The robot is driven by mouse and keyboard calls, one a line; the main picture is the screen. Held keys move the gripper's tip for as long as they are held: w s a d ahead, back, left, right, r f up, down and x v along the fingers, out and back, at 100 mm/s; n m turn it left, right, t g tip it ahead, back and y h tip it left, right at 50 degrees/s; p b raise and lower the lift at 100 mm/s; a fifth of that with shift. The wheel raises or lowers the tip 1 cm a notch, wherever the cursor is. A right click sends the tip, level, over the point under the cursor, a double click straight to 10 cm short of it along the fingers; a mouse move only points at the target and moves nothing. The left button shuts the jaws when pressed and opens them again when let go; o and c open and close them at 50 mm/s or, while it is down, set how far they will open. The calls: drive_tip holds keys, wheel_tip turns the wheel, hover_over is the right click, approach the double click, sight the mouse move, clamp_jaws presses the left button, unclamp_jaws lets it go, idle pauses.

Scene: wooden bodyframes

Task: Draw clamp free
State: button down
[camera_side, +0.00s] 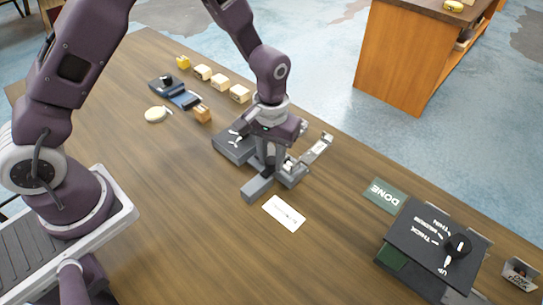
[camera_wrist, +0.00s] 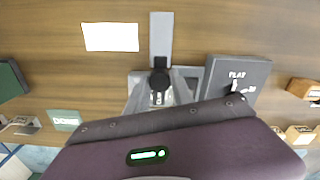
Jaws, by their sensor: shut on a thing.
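The clamp seems to be the grey fixture (camera_side: 292,178) under my gripper, with a long grey bar (camera_side: 257,188) toward the front. In the wrist view the bar (camera_wrist: 161,35) runs up from the fixture, and a black round knob (camera_wrist: 159,77) sits where they meet. My gripper (camera_side: 268,165) points down at the fixture. In the wrist view my gripper (camera_wrist: 159,92) has its two pale fingers on either side of a small metallic part just behind the knob. It is shut on this part of the clamp. The exact contact is partly hidden.
A grey box (camera_side: 233,148) with white markings stands close left of the gripper. A white card (camera_side: 284,214) lies in front. A green DONE mat (camera_side: 385,195) and dark labelled stand (camera_side: 432,240) are at the right. Several small wooden blocks (camera_side: 220,80) lie behind. The front-left table is clear.

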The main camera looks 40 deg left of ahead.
idle(0.4)
drive_tip(key=s, duration=0.8)
drive_tip(key=c, duration=1.1)
unclamp_jaws()
drive_tip(key=shift+r, duration=0.4)
wheel_tip(320, 180, up, 6)
drive_tip(key=shift+r, duration=0.2)
